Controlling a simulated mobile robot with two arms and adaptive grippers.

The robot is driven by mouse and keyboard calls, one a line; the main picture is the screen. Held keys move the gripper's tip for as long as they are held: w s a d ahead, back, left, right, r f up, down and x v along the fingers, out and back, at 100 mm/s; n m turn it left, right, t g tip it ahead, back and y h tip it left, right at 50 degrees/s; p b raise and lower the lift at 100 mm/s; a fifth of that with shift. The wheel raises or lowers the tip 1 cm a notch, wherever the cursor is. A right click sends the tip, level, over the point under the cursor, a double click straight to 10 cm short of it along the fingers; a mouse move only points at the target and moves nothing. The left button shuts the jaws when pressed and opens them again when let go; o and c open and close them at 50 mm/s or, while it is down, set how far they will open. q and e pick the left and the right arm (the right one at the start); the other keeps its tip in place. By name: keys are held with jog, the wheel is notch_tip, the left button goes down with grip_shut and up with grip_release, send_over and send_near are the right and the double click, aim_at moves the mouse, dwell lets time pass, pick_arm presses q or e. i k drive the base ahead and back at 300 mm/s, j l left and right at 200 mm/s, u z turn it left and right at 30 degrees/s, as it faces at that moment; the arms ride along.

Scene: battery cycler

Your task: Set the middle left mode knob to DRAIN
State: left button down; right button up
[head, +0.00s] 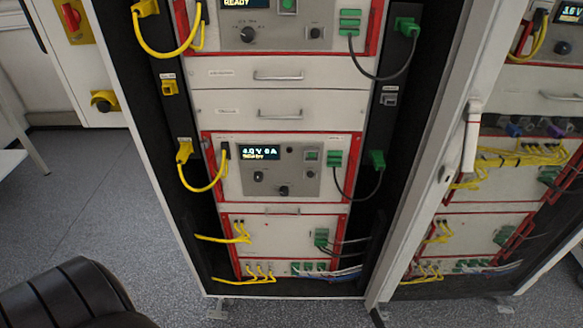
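The middle unit (307,155) in the left cabinet has a grey panel in a red frame. Its display (259,153) reads about "4.0 V 6 A", with a smaller yellow line that looks like "READY". Below the display is a small dark knob (258,176). A larger dark knob (283,190) sits lower and to its right. I cannot tell which is the mode knob; their labels and pointer positions are too small to read. A green-lit switch (311,155) is at the right. Neither gripper is in view.
Yellow (203,188) and dark (345,190) cables loop at the middle unit's sides. A similar unit (275,22) is above, past two drawers (277,77). The open cabinet frame (430,170) stands right. A dark ribbed rounded object (70,292) fills the lower left. Floor (90,195) shows left.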

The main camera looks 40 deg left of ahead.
aim_at(257, 176)
jog(key=u, duration=1.35)
